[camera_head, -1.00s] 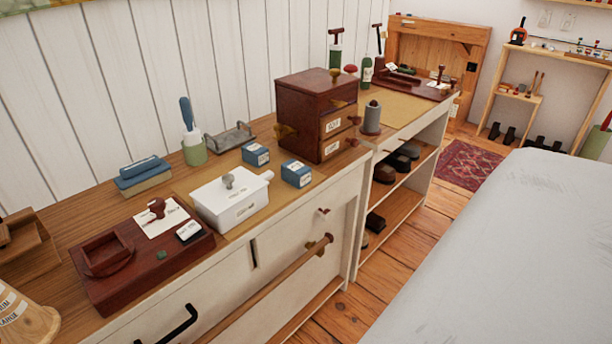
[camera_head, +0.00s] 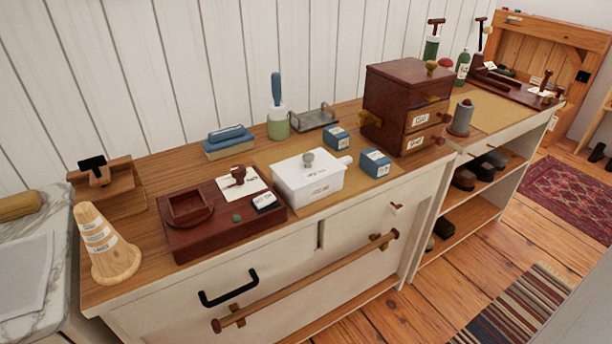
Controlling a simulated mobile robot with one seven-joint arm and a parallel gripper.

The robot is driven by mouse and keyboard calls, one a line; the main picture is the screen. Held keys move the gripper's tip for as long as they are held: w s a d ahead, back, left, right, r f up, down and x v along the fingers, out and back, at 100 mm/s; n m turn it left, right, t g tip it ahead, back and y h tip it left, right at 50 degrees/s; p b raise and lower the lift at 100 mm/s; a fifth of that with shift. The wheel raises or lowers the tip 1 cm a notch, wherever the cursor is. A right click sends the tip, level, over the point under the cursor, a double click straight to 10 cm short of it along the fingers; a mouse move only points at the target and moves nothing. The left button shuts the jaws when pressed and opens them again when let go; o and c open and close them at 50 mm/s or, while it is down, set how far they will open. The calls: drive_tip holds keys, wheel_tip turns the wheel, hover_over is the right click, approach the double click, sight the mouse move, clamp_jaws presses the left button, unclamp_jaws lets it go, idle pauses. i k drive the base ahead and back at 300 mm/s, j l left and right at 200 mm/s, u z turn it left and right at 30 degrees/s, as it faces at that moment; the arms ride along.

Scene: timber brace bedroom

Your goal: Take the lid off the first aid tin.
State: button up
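The white box with a grey knob (camera_head: 308,186) on its lid appears to be the first aid tin. It stands on a tan mat on the wooden dresser top, near the front edge. Its lid (camera_head: 292,169) looks seated on it. A small handle sticks out at its right end. The writing on its front is too small to read. My gripper is not in view.
A dark red tray (camera_head: 220,236) with a stamp lies left of the tin. Two blue boxes (camera_head: 375,162) stand to its right, before a dark red drawer chest (camera_head: 402,102). A wooden cone (camera_head: 108,245) stands at the left end. A rail (camera_head: 310,282) juts from the dresser front.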

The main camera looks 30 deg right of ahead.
sight(300, 171)
drive_tip(key=i+j, duration=0.45)
drive_tip(key=j, duration=0.15)
drive_tip(key=i+z, duration=0.1)
drive_tip(key=z, duration=1.1)
drive_tip(key=i+z, duration=0.25)
drive_tip(key=i+l+z, duration=0.1)
drive_tip(key=z, duration=0.2)
drive_tip(key=i, duration=0.1)
